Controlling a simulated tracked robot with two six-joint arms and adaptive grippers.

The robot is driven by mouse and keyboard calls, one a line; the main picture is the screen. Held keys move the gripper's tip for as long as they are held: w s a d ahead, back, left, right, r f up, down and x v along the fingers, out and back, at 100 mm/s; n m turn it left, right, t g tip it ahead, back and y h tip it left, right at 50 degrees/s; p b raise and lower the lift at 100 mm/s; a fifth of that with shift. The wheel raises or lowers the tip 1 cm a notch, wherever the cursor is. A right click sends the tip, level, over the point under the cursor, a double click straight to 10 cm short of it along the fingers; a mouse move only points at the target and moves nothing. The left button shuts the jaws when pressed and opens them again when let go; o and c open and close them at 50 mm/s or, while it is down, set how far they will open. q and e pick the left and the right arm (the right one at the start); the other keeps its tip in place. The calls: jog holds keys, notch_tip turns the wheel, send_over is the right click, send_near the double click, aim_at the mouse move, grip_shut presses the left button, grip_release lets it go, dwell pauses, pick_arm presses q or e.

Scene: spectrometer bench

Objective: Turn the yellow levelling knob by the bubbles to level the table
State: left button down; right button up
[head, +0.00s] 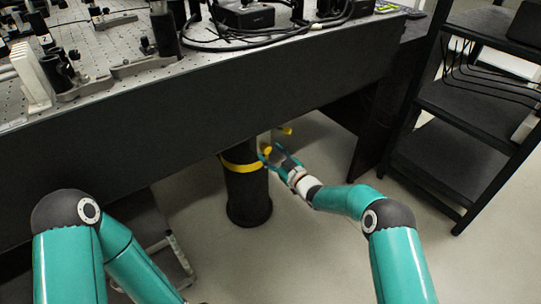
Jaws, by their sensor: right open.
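The optical table (215,100) spans the view, with a dark side panel. Under it stands a black leg (248,200) with a yellow band (240,164). Small yellow knob-like parts show beside the leg, one (286,130) behind my right gripper and another right at its fingers. My right gripper (271,153) is open beside the leg, below the panel. I cannot tell whether its fingers touch the nearer yellow part. A small yellow-green item (387,8) lies on the table's far right corner; no bubble can be read. My left gripper is out of view.
Optical mounts (60,70) and black cables (235,40) crowd the tabletop. A black shelf rack (465,115) stands at the right. The pale floor (300,240) between leg and rack is clear. A low metal frame (178,255) is at lower left.

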jog(key=shift+w+a, duration=0.25)
jog(key=shift+w, duration=0.15)
grip_shut()
jog(key=shift+f+b, duration=0.1)
jog(key=shift+b, duration=0.8)
grip_release()
